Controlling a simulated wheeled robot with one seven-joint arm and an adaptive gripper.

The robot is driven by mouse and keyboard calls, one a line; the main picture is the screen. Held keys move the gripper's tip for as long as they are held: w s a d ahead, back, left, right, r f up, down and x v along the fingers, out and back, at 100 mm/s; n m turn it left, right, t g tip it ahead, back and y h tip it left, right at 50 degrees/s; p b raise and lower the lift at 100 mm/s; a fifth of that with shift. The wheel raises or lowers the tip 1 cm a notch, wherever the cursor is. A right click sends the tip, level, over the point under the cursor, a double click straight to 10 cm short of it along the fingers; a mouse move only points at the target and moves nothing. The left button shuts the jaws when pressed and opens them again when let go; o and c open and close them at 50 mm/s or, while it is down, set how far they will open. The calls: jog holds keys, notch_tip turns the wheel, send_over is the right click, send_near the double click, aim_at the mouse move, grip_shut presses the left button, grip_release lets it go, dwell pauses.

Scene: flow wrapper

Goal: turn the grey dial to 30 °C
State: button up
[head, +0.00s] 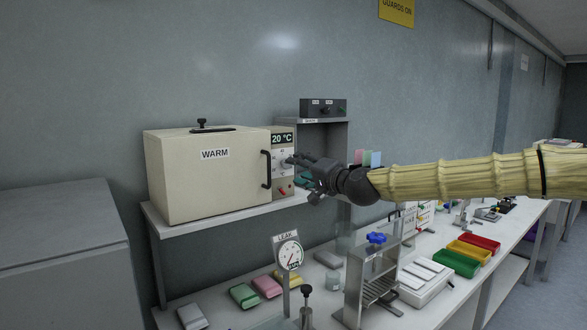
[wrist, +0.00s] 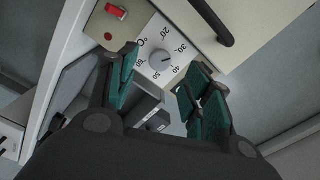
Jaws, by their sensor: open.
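The grey dial (wrist: 159,61) sits on a white scale plate with printed numbers, on the front panel of the cream oven marked WARM (head: 205,178). I cannot clearly tell where its pointer stands. The oven's display (head: 282,138) reads 20 °C. My gripper (head: 293,161) is at the panel from the right and hides part of the dial area in the head view. In the wrist view my gripper (wrist: 160,72) is open, with one green-padded finger on each side of the dial; I cannot tell whether they touch it.
A black door handle (head: 267,169) stands out left of the dial. A red switch (wrist: 116,11) is on the same panel. The oven stands on a shelf (head: 240,216) above a bench with a LEAK gauge (head: 289,255), a blue-knobbed stand (head: 376,238) and coloured trays.

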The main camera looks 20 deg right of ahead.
jog(key=v, duration=0.6)
jog(key=shift+s, duration=0.2)
jog(key=shift+d, duration=0.1)
dwell(0.3)
